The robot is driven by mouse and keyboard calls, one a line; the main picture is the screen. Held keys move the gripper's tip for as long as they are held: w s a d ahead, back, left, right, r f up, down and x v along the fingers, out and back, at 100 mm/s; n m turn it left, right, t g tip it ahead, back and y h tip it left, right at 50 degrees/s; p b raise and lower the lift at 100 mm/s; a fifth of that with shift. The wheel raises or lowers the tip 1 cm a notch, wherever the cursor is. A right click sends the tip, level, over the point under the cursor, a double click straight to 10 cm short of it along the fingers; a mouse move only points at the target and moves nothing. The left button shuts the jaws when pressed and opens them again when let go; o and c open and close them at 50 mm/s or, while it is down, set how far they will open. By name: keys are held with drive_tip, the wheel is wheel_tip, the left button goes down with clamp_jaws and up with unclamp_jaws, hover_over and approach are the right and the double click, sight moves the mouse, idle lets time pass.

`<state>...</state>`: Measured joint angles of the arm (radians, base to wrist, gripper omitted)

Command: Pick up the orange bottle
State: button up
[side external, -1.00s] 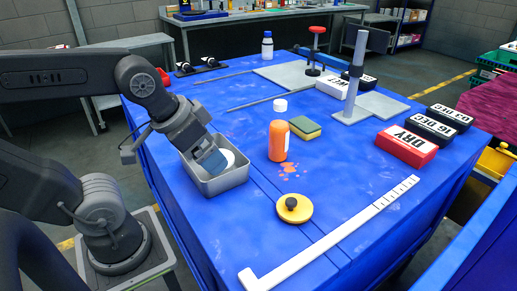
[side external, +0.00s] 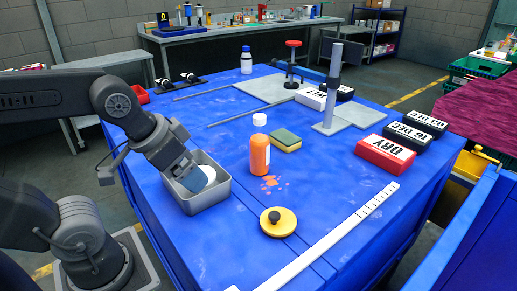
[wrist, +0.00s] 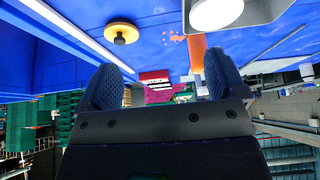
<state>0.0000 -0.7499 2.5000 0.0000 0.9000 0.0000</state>
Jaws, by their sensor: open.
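The orange bottle (side external: 260,155) stands upright on the blue table, right of the metal tray (side external: 222,190), with orange spots (side external: 270,182) beside it. In the wrist view the bottle (wrist: 197,50) shows upper right of centre, partly hidden behind a finger. My gripper (side external: 192,178) is low over the metal tray, left of the bottle and apart from it. In the wrist view my gripper (wrist: 165,82) has its two dark blue fingers wide apart with nothing between them. A round white thing (side external: 208,173) lies in the tray, partly hidden by my gripper.
A yellow disc with a black knob (side external: 278,228) lies in front of the bottle. A sponge (side external: 286,141) and a white cap (side external: 259,119) lie behind it. A white ruler (side external: 330,237), a red DRY box (side external: 385,153) and a post stand (side external: 328,125) are to the right.

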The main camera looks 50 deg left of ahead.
idle(0.4)
drive_tip(key=c, duration=0.4)
drive_tip(key=n+g+y, duration=0.1)
drive_tip(key=n+y, duration=0.4)
drive_tip(key=n, duration=0.4)
approach(259, 117)
drive_tip(key=x, duration=0.6)
drive_tip(key=shift+a, duration=0.35)
drive_tip(key=shift+d+x, duration=0.15)
drive_tip(key=shift+x, duration=1.45)
drive_tip(key=shift+d+x, duration=0.15)
drive_tip(key=shift+x, duration=1.45)
